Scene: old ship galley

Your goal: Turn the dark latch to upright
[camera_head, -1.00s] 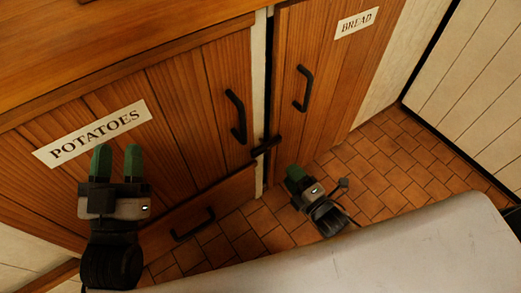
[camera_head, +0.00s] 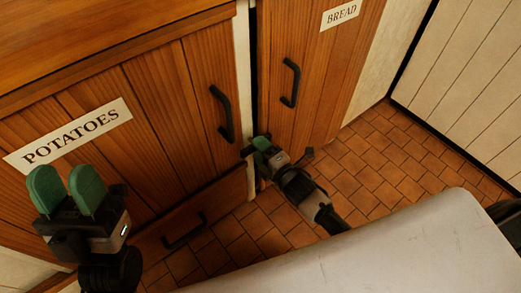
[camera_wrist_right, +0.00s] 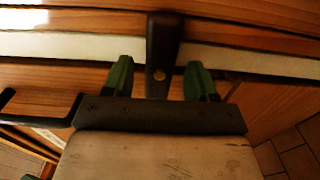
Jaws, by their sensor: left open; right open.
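The dark latch (camera_head: 248,151) sits at the gap between the potatoes door and the bread door. In the head view only its left end shows; my right gripper hides the rest. In the right wrist view the latch (camera_wrist_right: 163,48) is a dark bar with a brass-coloured screw, crossing the pale strip between the doors. My right gripper (camera_head: 263,146) is open at the latch. Its green fingers (camera_wrist_right: 160,78) stand on either side of the bar, with a gap visible on each side. My left gripper (camera_head: 66,188) is open and empty before the potatoes door.
The potatoes door (camera_head: 160,95) and bread door (camera_head: 325,75) appear closed, each with a black handle (camera_head: 222,114) (camera_head: 290,83). A drawer (camera_head: 205,215) with a black handle is below. Tiled floor (camera_head: 385,165) is clear at right. A panelled wall (camera_head: 465,85) stands beyond.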

